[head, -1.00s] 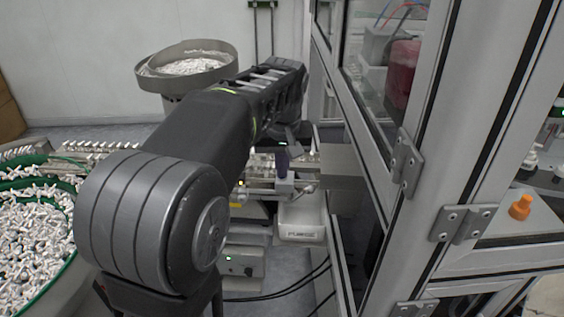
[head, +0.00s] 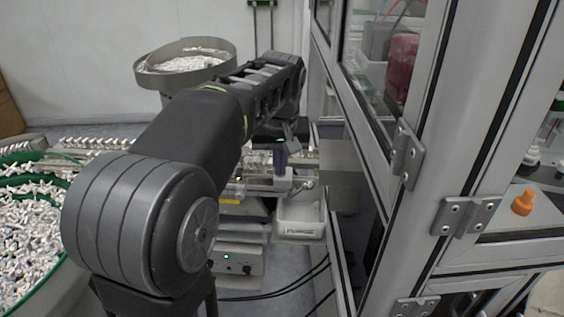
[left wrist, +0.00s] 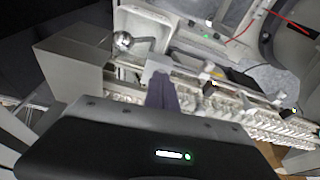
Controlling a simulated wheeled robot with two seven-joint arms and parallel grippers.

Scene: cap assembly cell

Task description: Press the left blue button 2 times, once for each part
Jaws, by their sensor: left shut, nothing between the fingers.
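My left gripper (head: 281,166) reaches in from the left and points down, with its dark purple fingers shut and empty. Its fingertips are just above or at a small light grey block (head: 284,180) on the feeder rail; I cannot tell if they touch. In the left wrist view the shut fingers (left wrist: 160,90) end beside the same grey block (left wrist: 158,67). I cannot make out a blue button in either view; the fingers may hide it. My right gripper is not in view.
A white bin (head: 301,226) and a grey box (head: 339,170) stand beside the rail. The framed glass cabinet (head: 440,150) closes off the right. A bowl of white parts (head: 185,64) stands behind my arm, and another feeder (head: 25,215) is at the left.

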